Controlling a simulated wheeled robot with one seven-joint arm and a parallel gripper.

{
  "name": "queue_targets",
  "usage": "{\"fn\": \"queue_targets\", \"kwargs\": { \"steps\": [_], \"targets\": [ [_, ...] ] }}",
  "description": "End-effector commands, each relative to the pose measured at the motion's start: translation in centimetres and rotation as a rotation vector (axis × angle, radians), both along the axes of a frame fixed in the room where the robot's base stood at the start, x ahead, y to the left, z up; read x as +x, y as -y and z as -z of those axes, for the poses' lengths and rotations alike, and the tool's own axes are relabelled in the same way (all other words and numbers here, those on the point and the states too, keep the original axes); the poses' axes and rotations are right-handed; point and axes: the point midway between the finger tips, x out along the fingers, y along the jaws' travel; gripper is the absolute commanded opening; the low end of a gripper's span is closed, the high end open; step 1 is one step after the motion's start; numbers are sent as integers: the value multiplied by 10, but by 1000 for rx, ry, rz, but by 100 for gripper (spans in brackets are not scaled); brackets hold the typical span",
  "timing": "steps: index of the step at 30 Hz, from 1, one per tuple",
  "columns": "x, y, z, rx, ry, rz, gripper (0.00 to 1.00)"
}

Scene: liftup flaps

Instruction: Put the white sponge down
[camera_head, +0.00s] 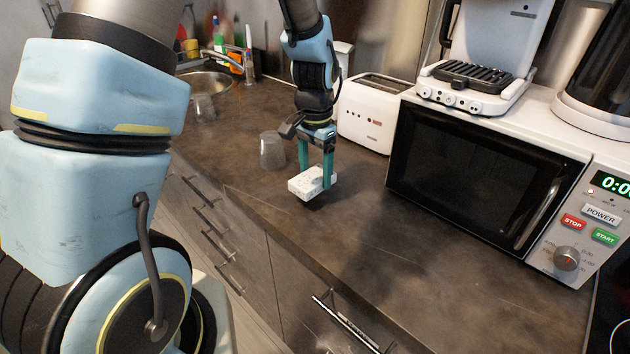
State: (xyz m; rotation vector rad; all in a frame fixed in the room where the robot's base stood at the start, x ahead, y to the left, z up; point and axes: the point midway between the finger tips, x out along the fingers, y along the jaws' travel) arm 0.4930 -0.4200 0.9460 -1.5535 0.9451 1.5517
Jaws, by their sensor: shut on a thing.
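The white sponge (306,184) is a small pale block above the brown countertop (255,215), near its front edge. My gripper (316,180) points down with its two green fingers shut on the sponge. A dark shadow shows on the counter by the sponge. I cannot tell whether the sponge touches the counter or hangs slightly above it.
A clear glass (272,150) stands just left of my gripper, and another glass (203,108) stands near the sink (205,83). A white toaster (372,112) is behind, and a microwave (480,170) is at right. The counter in front of the microwave is clear.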

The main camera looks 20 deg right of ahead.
Motion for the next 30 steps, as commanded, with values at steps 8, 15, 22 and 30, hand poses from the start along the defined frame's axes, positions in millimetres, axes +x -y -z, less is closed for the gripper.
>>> {"fn": "queue_targets", "kwargs": {
  "steps": [8, 15, 22, 30],
  "targets": [
    [-1, -1, 33, 2, -2, 0, 29],
    [0, 0, 34, 1, 0, 0, 29],
    [0, 0, 37, 1, 0, 0, 82],
    [0, 0, 37, 1, 0, 0, 100]
  ]
}}
